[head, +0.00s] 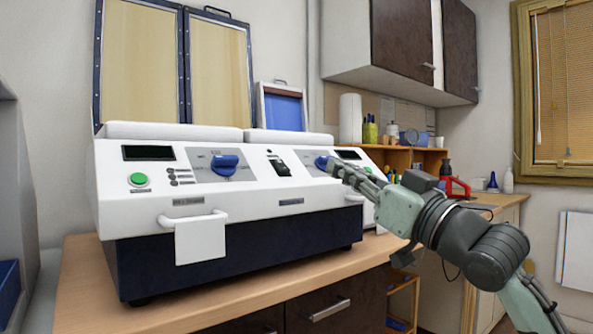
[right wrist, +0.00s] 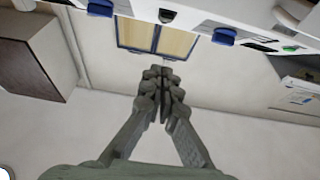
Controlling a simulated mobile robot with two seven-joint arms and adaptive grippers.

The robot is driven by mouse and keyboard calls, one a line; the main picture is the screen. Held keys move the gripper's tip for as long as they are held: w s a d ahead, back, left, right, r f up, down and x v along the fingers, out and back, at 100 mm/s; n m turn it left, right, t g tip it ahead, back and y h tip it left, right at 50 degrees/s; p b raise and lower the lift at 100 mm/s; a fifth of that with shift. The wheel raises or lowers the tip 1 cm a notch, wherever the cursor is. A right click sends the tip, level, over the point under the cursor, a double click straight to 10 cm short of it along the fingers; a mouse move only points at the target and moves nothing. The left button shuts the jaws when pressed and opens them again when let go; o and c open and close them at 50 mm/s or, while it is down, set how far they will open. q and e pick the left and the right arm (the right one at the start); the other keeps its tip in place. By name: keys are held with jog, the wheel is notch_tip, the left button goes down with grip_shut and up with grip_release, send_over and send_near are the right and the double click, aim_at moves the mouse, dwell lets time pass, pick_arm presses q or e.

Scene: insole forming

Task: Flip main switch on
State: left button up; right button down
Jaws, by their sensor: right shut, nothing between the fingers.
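The white machine (head: 230,205) stands on the wooden bench with a dark lower body. The main switch (head: 280,166) is a small black switch in the middle of its sloped front panel, between two blue knobs. In the right wrist view the main switch (right wrist: 166,15) shows at the top, beyond my fingertips. My right gripper (head: 335,167) is shut and empty. In the head view its fingertips overlap the right blue knob (head: 322,162), to the right of the switch. The right wrist view shows the closed fingers (right wrist: 164,85) apart from the switch. My left gripper is out of view.
The left blue knob (head: 225,164) and a green button (head: 138,180) sit on the panel's left half. A white handle with a blank tag (head: 200,240) projects at the front. Two framed panels (head: 218,65) stand behind. A shelf with bottles (head: 390,155) is at the right.

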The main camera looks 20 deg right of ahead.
aim_at(281, 162)
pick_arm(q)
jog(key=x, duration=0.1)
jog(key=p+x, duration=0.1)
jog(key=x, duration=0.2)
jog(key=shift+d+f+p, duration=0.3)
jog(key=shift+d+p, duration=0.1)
pick_arm(e)
jog(key=w+a, duration=0.1)
jog(key=w, duration=0.2)
jog(key=w+a, duration=0.1)
jog(key=w, duration=0.3)
jog(key=w+a, duration=0.2)
jog(key=w, duration=0.2)
jog(key=shift+r, duration=0.1)
jog(key=shift+w+f, duration=0.25)
jog(key=shift+f, duration=0.2)
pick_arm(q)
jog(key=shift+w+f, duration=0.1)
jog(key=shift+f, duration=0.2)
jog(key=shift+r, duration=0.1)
